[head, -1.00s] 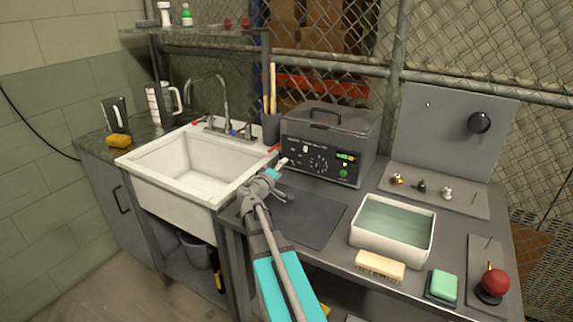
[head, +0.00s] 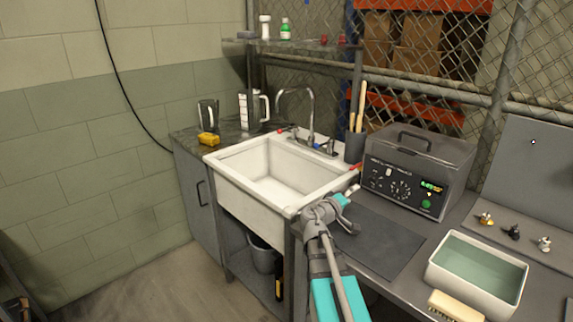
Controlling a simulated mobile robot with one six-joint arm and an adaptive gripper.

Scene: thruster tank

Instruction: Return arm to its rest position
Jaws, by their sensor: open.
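My arm reaches up from the bottom of the head view, with teal and grey links. My gripper (head: 346,197) is at its far end, above the bench between the sink and the dark mat. Its small fingers point up and to the right, and it holds nothing that I can see. The grey ultrasonic tank (head: 421,163) stands behind and to the right of it, lid closed and its display lit green.
The white sink (head: 233,192) with a faucet (head: 310,107) is left of my arm. A dark mat (head: 385,247) lies bare on the bench to the right. A water-filled white basin (head: 436,284) and a brush (head: 455,306) are further right. Floor is free at lower left.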

